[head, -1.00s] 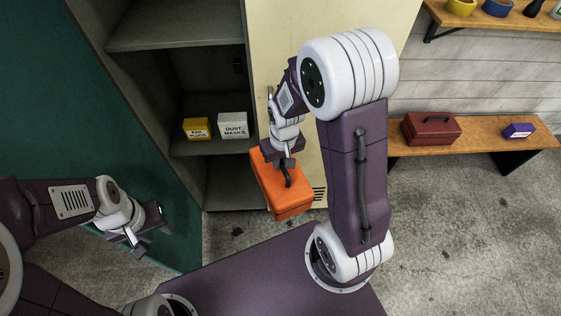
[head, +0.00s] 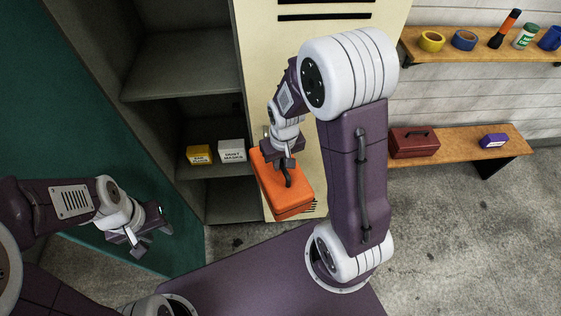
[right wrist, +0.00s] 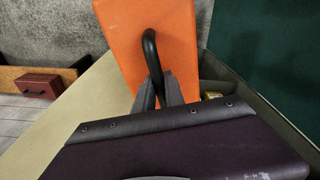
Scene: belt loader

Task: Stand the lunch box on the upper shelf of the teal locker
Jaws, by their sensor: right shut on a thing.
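The orange lunch box (head: 279,194) hangs by its dark handle from my right gripper (head: 289,165), which is shut on the handle. The box is tilted and in the air, in front of the cream panel beside the locker's opening. In the right wrist view the fingers (right wrist: 160,92) close on the handle of the orange box (right wrist: 178,45). The teal locker stands open, its teal door (head: 60,140) swung to the left. Its upper shelf (head: 185,65) is bare where it shows. My left gripper (head: 135,241) is empty and open near the door's lower part.
The lower shelf holds a yellow ear plugs box (head: 199,155) and a white dust masks box (head: 231,151). At right, a wooden bench (head: 460,148) bears a dark red toolbox (head: 412,143) and a purple box (head: 493,140). A wall shelf (head: 480,50) above holds tape rolls and bottles.

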